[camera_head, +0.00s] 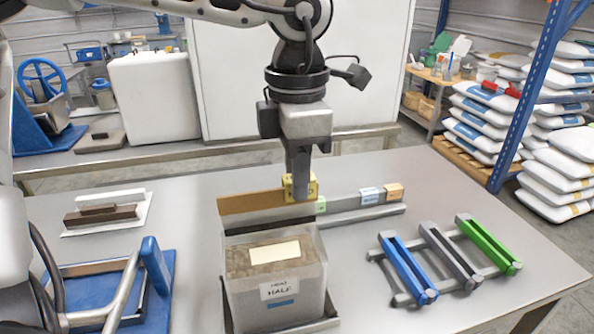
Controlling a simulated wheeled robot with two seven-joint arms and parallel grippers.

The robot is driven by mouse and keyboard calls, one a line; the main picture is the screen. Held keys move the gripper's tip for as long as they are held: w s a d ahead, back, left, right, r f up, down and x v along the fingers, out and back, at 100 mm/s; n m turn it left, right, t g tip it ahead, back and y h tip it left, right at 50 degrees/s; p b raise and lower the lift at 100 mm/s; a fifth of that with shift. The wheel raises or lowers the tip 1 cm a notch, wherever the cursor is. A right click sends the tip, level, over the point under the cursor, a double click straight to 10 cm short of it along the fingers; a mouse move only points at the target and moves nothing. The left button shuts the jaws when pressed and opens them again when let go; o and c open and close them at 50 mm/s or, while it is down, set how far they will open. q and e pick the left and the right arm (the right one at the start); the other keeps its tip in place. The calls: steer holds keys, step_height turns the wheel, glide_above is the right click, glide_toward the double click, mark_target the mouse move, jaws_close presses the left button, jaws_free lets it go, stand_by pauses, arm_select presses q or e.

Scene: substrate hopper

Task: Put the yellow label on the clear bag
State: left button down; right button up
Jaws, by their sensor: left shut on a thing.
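My left gripper (301,190) points straight down at the back of the clear bag and is shut on the yellow label (289,184). The fingers hide part of the label. The clear bag (308,268) stands upright in a grey tray, with dark material inside, a cream patch on top and a white tag reading "HALF" on its front. The held label is above and behind the bag's back right top edge, near the end of a brown strip; I cannot tell if they touch. My right gripper is not in view.
A grey rail (345,216) behind the bag carries green, white-blue and orange (394,193) labels. A rack (440,262) with blue, grey and green bars lies right. A blue framed device (155,265) and a brown-handled tool (103,213) are left.

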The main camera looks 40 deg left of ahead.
arm_select(q)
steer(key=shift+d, duration=0.1)
stand_by(0.3)
steer(key=c, duration=0.6)
jaws_free()
steer(key=shift+c, duration=0.2)
steer(key=shift+r+p, duration=2.15)
steer(key=shift+r, duration=1.4)
